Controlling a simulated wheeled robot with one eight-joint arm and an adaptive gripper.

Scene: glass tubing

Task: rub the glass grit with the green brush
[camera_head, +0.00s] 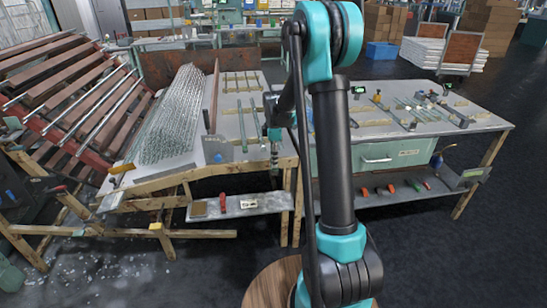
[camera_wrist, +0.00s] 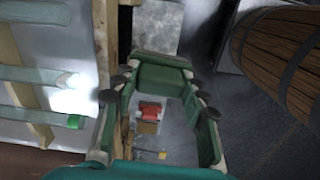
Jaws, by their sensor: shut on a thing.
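My gripper (camera_head: 274,138) is over the front edge of the left worktable, pointing down. In the wrist view its two fingers stand apart on either side of a green block (camera_wrist: 162,78), which spans their tips. I take it to be the green brush; its bristles are hidden. White specks (camera_head: 92,270), which may be the glass grit, lie on the dark floor at lower left, well away from my gripper. I cannot tell whether grit lies on the table.
A bundle of glass tubes (camera_head: 172,120) lies on the left worktable (camera_head: 238,128). A low shelf (camera_head: 270,203) below its front edge holds a brown block (camera_head: 199,208) and a red item (camera_head: 222,203). A wooden barrel (camera_wrist: 275,50) shows in the wrist view.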

